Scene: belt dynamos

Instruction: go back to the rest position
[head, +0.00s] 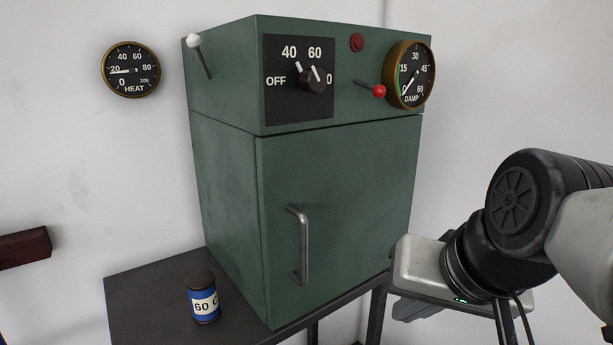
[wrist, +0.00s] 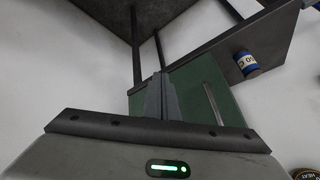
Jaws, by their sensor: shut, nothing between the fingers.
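My gripper (wrist: 161,96) shows in the wrist view with its two dark fingers together and nothing between them. In the head view my arm is at the lower right, and the pale body of the hand is right of the cabinet's lower right edge; I cannot make out the fingertips there. The green cabinet (head: 222,165) stands with its door (head: 345,190) shut. The vertical metal door handle (head: 299,245) is clear of my gripper.
The dark table (head: 150,300) carries the cabinet and a blue can (head: 203,298) labelled 60. A knob (head: 313,79), a red-balled lever (head: 371,89) and a white-balled lever (head: 198,50) stick out above. A heat gauge (head: 131,70) hangs on the wall. Bare wall lies right.

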